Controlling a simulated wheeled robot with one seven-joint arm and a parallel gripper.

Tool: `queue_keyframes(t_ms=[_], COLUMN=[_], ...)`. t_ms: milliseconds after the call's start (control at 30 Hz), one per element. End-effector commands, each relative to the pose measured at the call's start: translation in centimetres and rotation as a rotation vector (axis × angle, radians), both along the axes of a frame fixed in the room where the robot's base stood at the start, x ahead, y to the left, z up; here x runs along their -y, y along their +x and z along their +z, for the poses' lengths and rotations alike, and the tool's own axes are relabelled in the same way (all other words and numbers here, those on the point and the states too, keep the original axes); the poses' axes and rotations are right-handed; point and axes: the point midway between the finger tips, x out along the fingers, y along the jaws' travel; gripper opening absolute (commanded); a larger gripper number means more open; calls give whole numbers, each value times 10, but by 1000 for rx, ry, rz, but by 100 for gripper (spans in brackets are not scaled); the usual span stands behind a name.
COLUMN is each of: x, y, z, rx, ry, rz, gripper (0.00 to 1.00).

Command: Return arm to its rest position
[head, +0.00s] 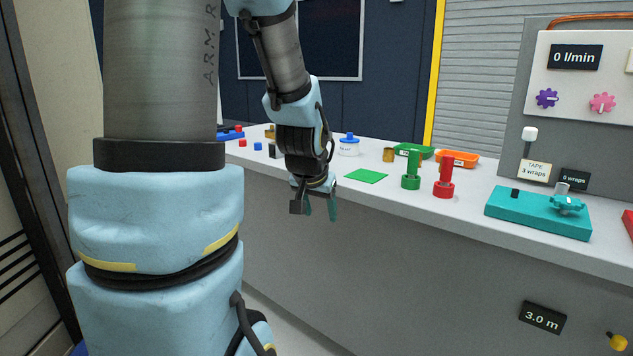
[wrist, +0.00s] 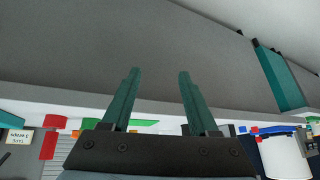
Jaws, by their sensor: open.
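My gripper (head: 319,207) hangs from my blue and grey arm in the head view, pointing down just in front of the counter's front edge. Its fingers are teal and stand apart with nothing between them. In the wrist view my gripper (wrist: 157,85) shows two parallel teal fingers with a clear gap, against the grey counter front. The arm is bent, with the forearm coming down from the top of the head view. Part of the counter behind the forearm and gripper is hidden.
The white counter (head: 330,190) holds a green square (head: 366,176), a green post (head: 411,172), a red post (head: 445,180), a green tray (head: 414,151), an orange tray (head: 458,159) and a teal block (head: 535,213). Small blocks lie left of the gripper. Floor space shows before the counter.

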Motion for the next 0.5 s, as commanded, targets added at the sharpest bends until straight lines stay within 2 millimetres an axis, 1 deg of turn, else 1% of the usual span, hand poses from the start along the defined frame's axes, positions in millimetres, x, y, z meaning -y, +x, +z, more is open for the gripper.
queue_keyframes(t_ms=[33,67,100,167,200,267,300,333,400,500], x=[-18,-27,-38,-53,-61,-73,-78,-76,-75,-74], y=[-17,-27,-41,-62,-76,-98,-111,-108,-109,-111], z=[-7,-12,-17,-24,-28,-33,-38,-52,-66,-81], rx=[-57,-93,-140,-206,-250,-313,-353,-350,-357,-367], ry=[5,6,8,8,7,3,0,3,6,8], rz=[52,83,120,176,210,263,293,282,278,277], gripper=[60,60,60,60,60,60,60,60,60,60])
